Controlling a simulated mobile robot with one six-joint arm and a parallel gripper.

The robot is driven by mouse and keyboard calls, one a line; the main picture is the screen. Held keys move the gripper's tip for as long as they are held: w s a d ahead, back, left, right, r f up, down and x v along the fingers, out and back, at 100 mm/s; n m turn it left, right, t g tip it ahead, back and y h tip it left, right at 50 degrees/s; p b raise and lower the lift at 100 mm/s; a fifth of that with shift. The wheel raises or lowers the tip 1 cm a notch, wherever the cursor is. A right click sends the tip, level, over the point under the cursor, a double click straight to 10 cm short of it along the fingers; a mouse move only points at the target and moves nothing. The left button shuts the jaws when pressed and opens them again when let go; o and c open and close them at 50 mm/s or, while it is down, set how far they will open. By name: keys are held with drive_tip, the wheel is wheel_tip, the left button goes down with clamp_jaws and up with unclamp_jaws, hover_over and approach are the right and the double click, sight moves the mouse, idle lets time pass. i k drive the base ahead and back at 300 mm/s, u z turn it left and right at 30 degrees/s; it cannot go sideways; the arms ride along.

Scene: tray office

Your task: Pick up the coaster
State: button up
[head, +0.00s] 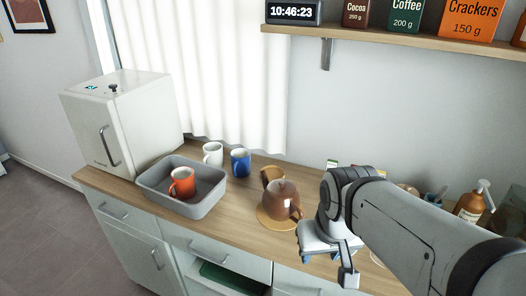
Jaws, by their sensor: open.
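A round tan disc, which looks like the coaster (265,219), lies on the wooden counter in the head view. A brown teapot (283,196) stands on it and hides most of it; its left and front rim shows. My gripper (327,267) is open, to the right of the disc and nearer the front of the counter. It is apart from the disc in the picture, and I see nothing held in it. My arm hides part of the counter to the right.
A grey tray (209,204) holding an orange mug (182,183) stands left. White (213,154), blue (240,162) and brown (269,176) mugs stand behind. A white appliance (122,122) is far left; a pump bottle (470,206) is right. Bare counter lies between tray and disc.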

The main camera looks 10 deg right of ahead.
sight(273, 172)
drive_tip(key=z, duration=3.05)
drive_tip(key=k, duration=1.6)
drive_tip(key=u, duration=2.05)
drive_tip(key=i, duration=1)
drive_tip(key=u, duration=0.05)
